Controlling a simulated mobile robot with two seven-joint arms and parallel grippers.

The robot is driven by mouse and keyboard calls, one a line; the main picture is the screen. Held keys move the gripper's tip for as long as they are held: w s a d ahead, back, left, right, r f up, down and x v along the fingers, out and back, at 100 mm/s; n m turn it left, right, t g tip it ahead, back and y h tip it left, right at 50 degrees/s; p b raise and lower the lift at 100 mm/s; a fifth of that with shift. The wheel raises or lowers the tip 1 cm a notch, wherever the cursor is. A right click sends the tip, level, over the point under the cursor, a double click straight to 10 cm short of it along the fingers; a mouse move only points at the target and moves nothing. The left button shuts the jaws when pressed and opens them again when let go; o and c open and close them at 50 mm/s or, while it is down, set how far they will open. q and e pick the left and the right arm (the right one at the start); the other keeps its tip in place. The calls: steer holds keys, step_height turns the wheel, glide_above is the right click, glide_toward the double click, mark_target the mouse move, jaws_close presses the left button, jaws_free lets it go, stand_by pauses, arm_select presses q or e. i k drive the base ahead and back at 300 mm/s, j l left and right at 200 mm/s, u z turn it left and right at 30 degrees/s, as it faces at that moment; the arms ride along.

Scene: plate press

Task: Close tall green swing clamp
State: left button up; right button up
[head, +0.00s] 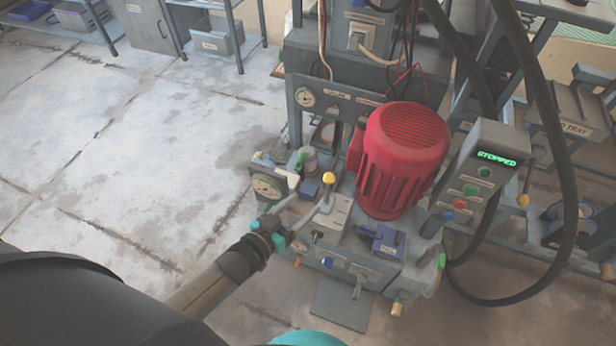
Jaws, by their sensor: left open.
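A green-topped upright part (301,160) stands at the back left corner of the press bench, beside a grey round fitting. It looks like the tall green swing clamp, but its arm position is too small to tell. My left gripper (288,196) reaches in from the lower left over the bench's left end, just in front of this part. It is open, and I see nothing held in it. The gripper hides some of the bench surface near the clamp. A second green part (441,261) sits low at the bench's front right corner. My right gripper is not in view.
A large red motor (405,150) stands right of the clamp. A yellow-knobbed lever (328,180) rises close to my gripper's right, with a blue block (382,240) further right. A control box (485,170) reads STOPPED. Black hoses loop at right. The left floor is clear.

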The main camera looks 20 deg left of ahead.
mark_target(300, 162)
steer(key=k+j, duration=0.25)
steer(key=k, duration=0.25)
steer(key=k+j, duration=0.2)
steer(key=k, duration=0.25)
